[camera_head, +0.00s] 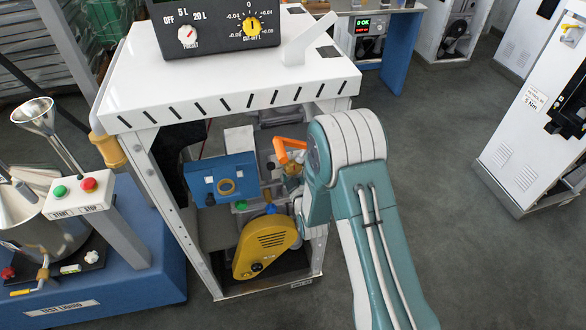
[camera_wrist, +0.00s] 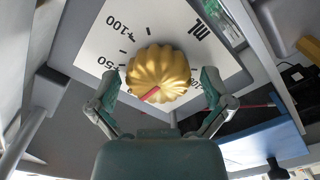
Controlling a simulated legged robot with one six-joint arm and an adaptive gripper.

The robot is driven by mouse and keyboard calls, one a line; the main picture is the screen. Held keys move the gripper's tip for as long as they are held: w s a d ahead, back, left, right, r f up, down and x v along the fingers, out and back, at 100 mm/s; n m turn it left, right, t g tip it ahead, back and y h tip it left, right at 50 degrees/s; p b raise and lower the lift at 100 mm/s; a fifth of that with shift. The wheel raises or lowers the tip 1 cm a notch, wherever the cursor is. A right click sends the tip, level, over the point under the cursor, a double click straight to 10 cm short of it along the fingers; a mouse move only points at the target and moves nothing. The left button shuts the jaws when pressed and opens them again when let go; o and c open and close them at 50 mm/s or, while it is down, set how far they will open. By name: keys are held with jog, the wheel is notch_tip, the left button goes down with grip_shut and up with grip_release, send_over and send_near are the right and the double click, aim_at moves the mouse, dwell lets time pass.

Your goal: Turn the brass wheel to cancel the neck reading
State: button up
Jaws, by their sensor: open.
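The brass wheel (camera_wrist: 158,70) is a ribbed, domed knob in the wrist view, with a short red mark on its near face. It sits over a white scale plate (camera_wrist: 88,44) printed with black ticks, "+50", "+100" and "mL". The red mark slants towards the lower left; part of the scale is hidden behind the wheel and a finger. My gripper (camera_wrist: 158,82) is open, with one green-tipped finger on each side of the wheel. Gaps show between the fingertips and the wheel; their depth is hard to judge. In the head view my arm hides most of the gripper.
A white-topped frame (camera_head: 225,83) encloses the work area, its posts close to my arm. Inside are a blue panel (camera_head: 211,169) and a yellow housing (camera_head: 265,246). A control box (camera_head: 215,22) stands on top.

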jog(key=c, duration=1)
jog(key=shift+m, duration=0.4)
jog(key=m, duration=0.2)
jog(key=shift+s+m, duration=0.1)
jog(key=shift+m, duration=0.3)
jog(key=m, duration=0.3)
jog(key=shift+m, duration=0.3)
jog(key=m, duration=0.3)
jog(key=shift+f+m, duration=0.1)
jog(key=shift+m, duration=2.1)
jog(key=shift+d, duration=0.1)
